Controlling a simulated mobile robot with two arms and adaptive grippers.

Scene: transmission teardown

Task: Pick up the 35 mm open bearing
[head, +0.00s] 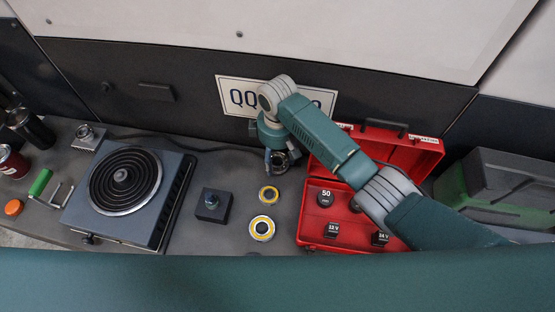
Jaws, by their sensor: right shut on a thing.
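A larger bearing with a yellow ring (262,228) lies nearer to me. My left gripper is not in view.
An open red case (304,222) with several dark sockets stands right of the bearings, under my right arm. A dark block with a knob (212,205) and a hot plate (121,185) stand to the left. A licence plate (235,97) is on the wall behind. A green-and-black case (500,190) is far right.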

